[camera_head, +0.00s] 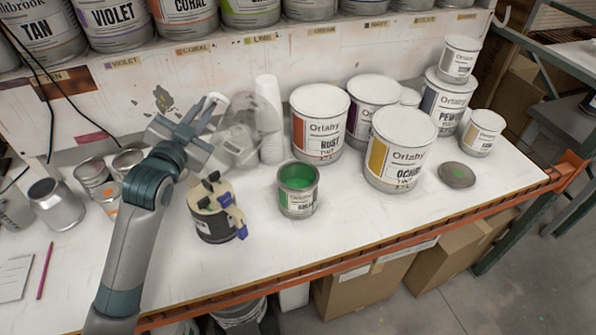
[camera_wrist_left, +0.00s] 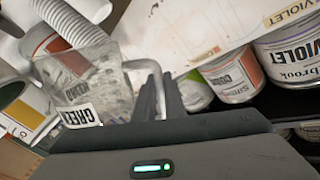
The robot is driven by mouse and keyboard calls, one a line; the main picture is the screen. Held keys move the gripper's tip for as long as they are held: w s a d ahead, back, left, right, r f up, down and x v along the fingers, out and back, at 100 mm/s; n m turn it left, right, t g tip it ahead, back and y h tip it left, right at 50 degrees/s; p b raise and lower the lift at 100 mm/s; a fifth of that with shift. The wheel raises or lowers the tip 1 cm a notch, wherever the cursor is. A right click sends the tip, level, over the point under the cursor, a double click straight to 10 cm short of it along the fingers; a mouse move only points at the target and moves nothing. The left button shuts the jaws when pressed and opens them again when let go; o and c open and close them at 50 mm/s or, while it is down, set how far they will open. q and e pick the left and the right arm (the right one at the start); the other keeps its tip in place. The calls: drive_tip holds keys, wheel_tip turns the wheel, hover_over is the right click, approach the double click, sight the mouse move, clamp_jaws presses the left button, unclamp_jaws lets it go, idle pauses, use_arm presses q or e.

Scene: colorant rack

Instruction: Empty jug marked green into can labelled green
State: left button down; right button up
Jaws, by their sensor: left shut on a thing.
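A clear jug (camera_head: 236,140) is held above the bench, left of the stack of white cups. In the left wrist view the jug (camera_wrist_left: 95,84) shows a white label reading GREEN and looks clear with smears inside. It appears tilted. My left gripper (camera_head: 203,130) is shut on the jug's handle; its fingers (camera_wrist_left: 167,97) also show in the wrist view. The open can labelled green (camera_head: 297,198) stands upright near the bench front, with green liquid inside. The jug is behind and left of this can, apart from it. My right gripper is not in view.
A black and cream can-like item (camera_head: 215,215) with a blue part stands left of the green can. White cups (camera_head: 268,115), the Rust can (camera_head: 319,135) and Ochre can (camera_head: 392,160) stand behind and right. A grey lid (camera_head: 457,174) with a green dot lies right.

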use_arm(q)
drive_tip(key=shift+w+a+f+n+p, duration=0.15)
drive_tip(key=shift+a+f+n+p, duration=0.2)
drive_tip(key=shift+a+f+n, duration=0.6)
drive_tip(key=shift+w+a+f+n+p, duration=0.2)
drive_tip(key=shift+a+n+p, duration=0.25)
drive_tip(key=shift+n, duration=0.85)
drive_tip(key=shift+w+a+f+n+p, duration=0.1)
drive_tip(key=shift+a+f+n+p, duration=0.2)
drive_tip(key=shift+a+f+n, duration=0.65)
drive_tip(key=shift+d+r, duration=0.15)
drive_tip(key=shift+r, duration=0.15)
